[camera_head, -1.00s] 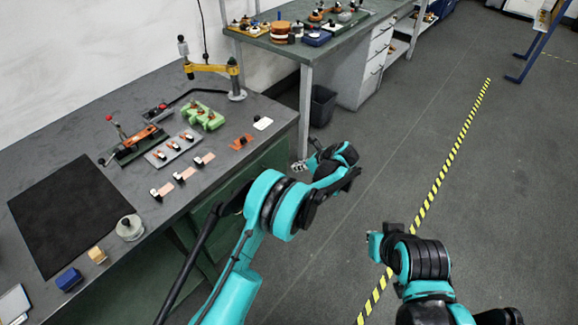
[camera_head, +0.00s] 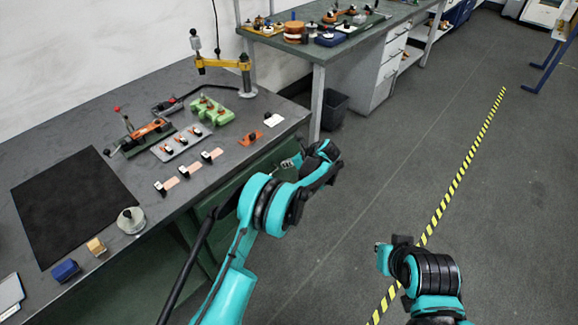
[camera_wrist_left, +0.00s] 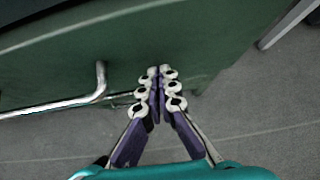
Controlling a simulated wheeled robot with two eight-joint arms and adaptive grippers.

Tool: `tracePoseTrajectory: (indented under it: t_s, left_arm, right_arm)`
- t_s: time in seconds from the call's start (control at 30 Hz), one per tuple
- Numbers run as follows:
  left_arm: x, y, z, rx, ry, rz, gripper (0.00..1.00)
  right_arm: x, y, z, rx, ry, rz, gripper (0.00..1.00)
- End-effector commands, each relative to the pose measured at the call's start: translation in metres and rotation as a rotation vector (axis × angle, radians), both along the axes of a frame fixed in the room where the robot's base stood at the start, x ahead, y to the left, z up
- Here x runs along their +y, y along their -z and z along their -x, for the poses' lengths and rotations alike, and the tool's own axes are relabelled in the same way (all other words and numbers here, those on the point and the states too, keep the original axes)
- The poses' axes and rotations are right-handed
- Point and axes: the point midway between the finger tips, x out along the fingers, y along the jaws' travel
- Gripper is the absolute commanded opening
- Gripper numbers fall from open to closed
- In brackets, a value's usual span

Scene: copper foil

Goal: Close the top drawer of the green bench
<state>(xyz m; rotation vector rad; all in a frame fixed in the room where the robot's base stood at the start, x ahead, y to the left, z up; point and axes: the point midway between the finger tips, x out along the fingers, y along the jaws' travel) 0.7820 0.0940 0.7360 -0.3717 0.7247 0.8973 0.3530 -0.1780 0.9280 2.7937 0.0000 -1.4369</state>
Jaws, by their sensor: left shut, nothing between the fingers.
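The green bench (camera_head: 222,95) with a dark grey top stands at the left in the head view. Its green drawer front (camera_head: 262,158) shows below the right part of the bench edge, partly behind my arm; how far it stands out is hard to tell. In the left wrist view the green front (camera_wrist_left: 215,45) fills the upper part, with a bent metal handle (camera_wrist_left: 75,101) at the left. My left gripper (camera_wrist_left: 159,72) is shut and empty, its tips at the front, right of the handle; contact is unclear. It also shows in the head view (camera_head: 291,161). My right gripper (camera_head: 382,258) hangs over the floor, its fingers unclear.
The bench top carries a black mat (camera_head: 72,205), a yellow-armed press (camera_head: 222,65), green blocks (camera_head: 212,111) and small parts. A second bench (camera_head: 345,42) and a dark bin (camera_head: 333,108) stand behind.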

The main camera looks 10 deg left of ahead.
Motion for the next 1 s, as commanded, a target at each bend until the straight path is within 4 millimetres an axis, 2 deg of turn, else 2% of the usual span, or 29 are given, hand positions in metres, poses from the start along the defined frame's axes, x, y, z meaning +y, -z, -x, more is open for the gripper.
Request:
tracePoseTrajectory:
  t_s: [0.23, 0.53, 0.87, 1.0]
  left_arm:
    - [0.005, 0.0, -0.004, 0.0, -0.001, 0.0, 0.0]
    - [0.041, 0.0, -0.029, 0.0, -0.001, -0.001, 0.0]
    - [0.043, -0.001, -0.03, -0.003, -0.001, -0.004, 0.0]
    - [0.037, -0.001, -0.026, -0.003, -0.001, -0.004, 0.0]
  right_arm:
    - [0.0, 0.0, 0.0, 0.0, 0.0, 0.0, 0.0]
    - [0.0, -0.001, 0.0, 0.0, 0.0, 0.0, 0.0]
    - [0.0, -0.001, 0.0, 0.0, 0.0, 0.0, 0.0]
    - [0.0, 0.0, 0.0, 0.0, 0.0, 0.0, 0.0]
